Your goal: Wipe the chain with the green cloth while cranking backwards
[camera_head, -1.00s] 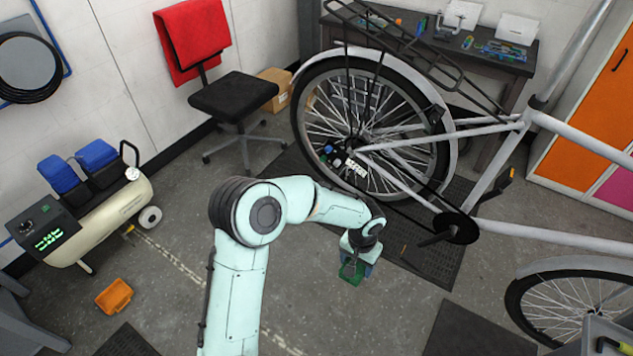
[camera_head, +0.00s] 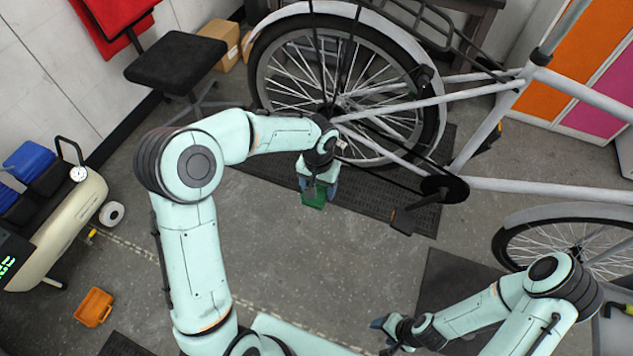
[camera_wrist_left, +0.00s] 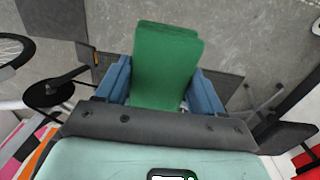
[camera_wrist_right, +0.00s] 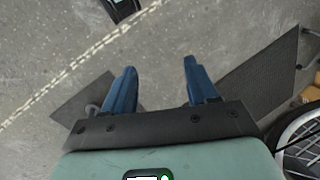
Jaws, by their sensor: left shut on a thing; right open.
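The green cloth (camera_head: 315,198) is held in my left gripper (camera_head: 318,186), which is shut on it. The cloth also fills the space between the blue fingers in the left wrist view (camera_wrist_left: 165,65). In the head view they hang in front of the rear wheel's lower edge, left of the crank. The chain (camera_head: 385,180) runs as a thin dark line from the rear hub to the chainring (camera_head: 444,188); its detail is too small to tell. A crank arm and pedal (camera_head: 405,220) point down and left. My right gripper (camera_head: 385,328) is open and empty, low and left of the front wheel.
The white bicycle frame (camera_head: 550,187) spans the right side above dark floor mats (camera_head: 350,200). A black stool (camera_head: 175,62), an air compressor (camera_head: 70,215) and an orange bin (camera_head: 94,307) stand at the left. The floor in the middle is clear.

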